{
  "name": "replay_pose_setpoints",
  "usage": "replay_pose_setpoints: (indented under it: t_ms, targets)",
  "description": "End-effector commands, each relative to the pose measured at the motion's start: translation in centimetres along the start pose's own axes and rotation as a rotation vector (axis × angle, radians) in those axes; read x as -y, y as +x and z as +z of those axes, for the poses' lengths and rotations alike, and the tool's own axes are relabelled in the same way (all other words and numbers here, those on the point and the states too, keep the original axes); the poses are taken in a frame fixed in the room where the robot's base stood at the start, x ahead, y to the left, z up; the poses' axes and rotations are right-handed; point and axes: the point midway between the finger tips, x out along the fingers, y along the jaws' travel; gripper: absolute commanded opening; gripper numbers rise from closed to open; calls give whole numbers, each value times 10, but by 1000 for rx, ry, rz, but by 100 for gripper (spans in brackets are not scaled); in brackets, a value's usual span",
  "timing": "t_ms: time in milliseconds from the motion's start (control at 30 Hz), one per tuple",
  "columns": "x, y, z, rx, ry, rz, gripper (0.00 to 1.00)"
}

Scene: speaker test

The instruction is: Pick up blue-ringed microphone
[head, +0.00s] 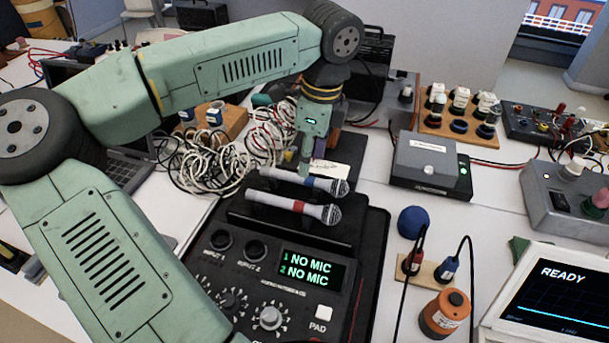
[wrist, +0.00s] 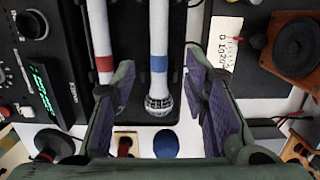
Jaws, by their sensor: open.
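The blue-ringed microphone (head: 284,176) lies flat on a black stand, its mesh head to the right. In the wrist view the blue-ringed microphone (wrist: 158,40) lies between my spread fingers, with its head toward my gripper's base and a visible gap on both sides. My gripper (wrist: 157,75) is open and empty. In the head view my gripper (head: 306,165) points down over the blue-ringed microphone. The red-ringed microphone (head: 275,201) lies parallel beside it, nearer the head camera. In the wrist view my left finger partly covers the head of the red-ringed microphone (wrist: 102,35).
A mixer (head: 270,300) reading "NO MIC" twice sits in front of the stand. Tangled cables (head: 205,160) lie to the left. A grey box (head: 428,160), a blue ball (head: 413,222) and an orange cylinder (head: 443,315) stand to the right.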

Motion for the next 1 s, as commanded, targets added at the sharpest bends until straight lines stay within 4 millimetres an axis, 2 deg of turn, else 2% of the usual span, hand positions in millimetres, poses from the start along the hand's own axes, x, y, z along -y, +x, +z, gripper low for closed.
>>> replay_pose_setpoints:
  t_ms: [133, 400, 667, 1000]
  targets:
    - [-2, 12, 2, -2, 0, 4, 41]
    - [-3, 49, 3, -2, 1, 2, 41]
    - [-2, 54, 3, 0, 0, 0, 41]
    - [-2, 54, 3, 0, 0, 1, 19]
